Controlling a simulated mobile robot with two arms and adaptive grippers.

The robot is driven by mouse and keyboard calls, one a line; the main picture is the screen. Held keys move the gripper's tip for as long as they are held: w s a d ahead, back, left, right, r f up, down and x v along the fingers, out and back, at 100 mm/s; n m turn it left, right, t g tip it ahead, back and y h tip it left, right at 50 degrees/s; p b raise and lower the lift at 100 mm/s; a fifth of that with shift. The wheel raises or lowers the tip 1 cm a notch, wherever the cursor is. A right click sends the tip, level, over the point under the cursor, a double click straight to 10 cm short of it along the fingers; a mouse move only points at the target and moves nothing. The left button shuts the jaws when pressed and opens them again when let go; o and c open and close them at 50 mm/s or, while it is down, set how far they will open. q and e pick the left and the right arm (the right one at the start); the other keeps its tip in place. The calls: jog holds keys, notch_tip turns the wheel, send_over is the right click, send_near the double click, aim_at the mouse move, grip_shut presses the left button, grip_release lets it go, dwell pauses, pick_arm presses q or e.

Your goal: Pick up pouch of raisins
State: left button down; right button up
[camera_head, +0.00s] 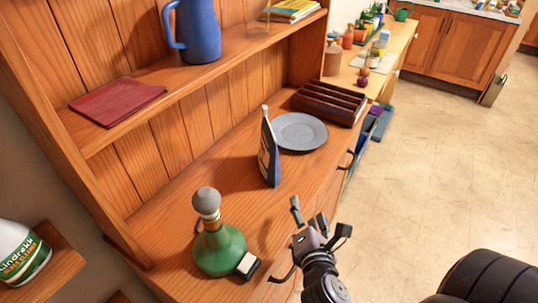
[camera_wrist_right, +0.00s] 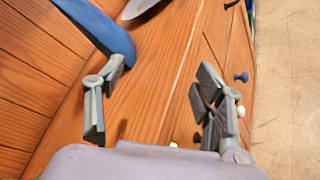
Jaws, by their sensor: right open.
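A blue pouch with a pale top and a printed label (camera_head: 269,155) stands upright on the wooden hutch's counter; it looks like the pouch of raisins, but I cannot read its label. A blue shape, probably the same pouch (camera_wrist_right: 98,27), shows at the upper left in the right wrist view. My right gripper (camera_head: 320,218) is open and empty over the counter's front edge, to the right of and nearer than the pouch, apart from it. In the right wrist view its two fingers (camera_wrist_right: 160,98) are spread with bare wood between them. My left gripper is not in view.
A green bottle with a grey stopper (camera_head: 220,250) stands at the near left, a small black-and-white item (camera_head: 248,265) beside it. A grey plate (camera_head: 299,132) and a dark brown rack (camera_head: 329,103) are behind the pouch. A shelf with a blue jug (camera_head: 197,32) hangs above.

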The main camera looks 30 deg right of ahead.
aim_at(274, 167)
jog(key=a+r+n+t, duration=0.1)
jog(key=n, duration=0.3)
jog(key=w+a+r+n+t+y, duration=0.1)
jog(key=a+n, duration=0.1)
jog(key=n, duration=0.2)
jog(key=w+a+r+n+t+y, duration=0.1)
jog(key=r+n+t, duration=0.1)
jog(key=n, duration=0.1)
jog(key=shift+w+a+n, duration=0.15)
jog(key=shift+a+n, duration=0.05)
jog(key=shift+n, duration=0.2)
jog(key=shift+w+r, duration=0.15)
jog(key=shift+w, duration=0.2)
jog(key=p+x, duration=0.3)
jog(key=x, duration=0.7)
jog(key=shift+w+d+p, duration=0.15)
jog(key=shift+w+p, duration=0.2)
jog(key=p+x, duration=0.1)
jog(key=x, duration=0.4)
jog(key=shift+w+d+r, duration=0.15)
jog(key=shift+d, duration=0.1)
jog(key=shift+w, duration=0.3)
jog(key=shift+s, duration=0.1)
jog(key=shift+c, duration=0.3)
jog(key=shift+c, duration=0.7)
grip_shut()
